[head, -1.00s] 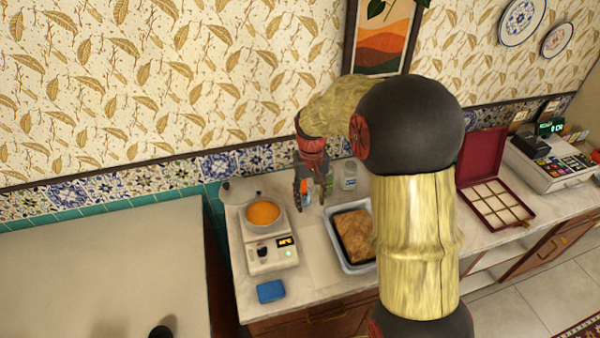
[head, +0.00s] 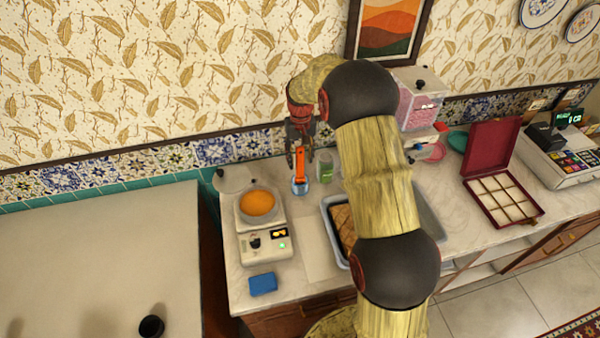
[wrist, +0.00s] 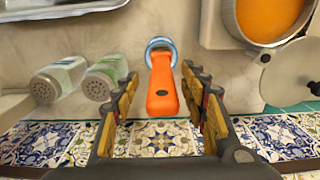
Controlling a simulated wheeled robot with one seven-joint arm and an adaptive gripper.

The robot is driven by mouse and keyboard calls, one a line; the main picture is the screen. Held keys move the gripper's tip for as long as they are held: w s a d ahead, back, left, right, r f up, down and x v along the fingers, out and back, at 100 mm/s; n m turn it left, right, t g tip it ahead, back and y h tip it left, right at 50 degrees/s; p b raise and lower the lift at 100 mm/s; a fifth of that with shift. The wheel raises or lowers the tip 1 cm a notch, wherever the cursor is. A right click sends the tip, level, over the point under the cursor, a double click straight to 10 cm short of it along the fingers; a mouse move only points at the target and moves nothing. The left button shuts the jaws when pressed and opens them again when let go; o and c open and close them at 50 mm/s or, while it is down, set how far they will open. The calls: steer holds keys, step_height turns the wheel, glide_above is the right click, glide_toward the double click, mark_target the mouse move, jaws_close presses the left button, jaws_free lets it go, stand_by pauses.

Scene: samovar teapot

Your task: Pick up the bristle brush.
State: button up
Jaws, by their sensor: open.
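The bristle brush has an orange handle (head: 301,164) and a blue round end (head: 300,187) near the counter, by the tiled wall. In the wrist view the orange handle (wrist: 162,88) points toward me, with the blue ring (wrist: 160,45) at its far end. My gripper (head: 299,158) is above the brush and open. In the wrist view its two fingers (wrist: 163,78) stand either side of the handle, with gaps visible on both sides. Whether the blue part is the brush head or a holder is not clear.
A scale with an orange-filled pan (head: 257,203) stands left of the brush. Shakers (wrist: 105,77) stand close on the other side. A pastry tray (head: 329,232), a blue block (head: 263,284) and an open red box (head: 492,150) are on the counter. The tiled wall (head: 213,151) is close behind.

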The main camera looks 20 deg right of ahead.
mark_target(300, 177)
step_height(300, 177, down, 4)
steer(key=shift+a+r, duration=0.1)
steer(key=shift+a, duration=0.05)
steer(key=shift+s, duration=0.1)
steer(key=shift+c, duration=1.4)
steer(key=shift+r, duration=0.1)
steer(key=c, duration=0.7)
jaws_close()
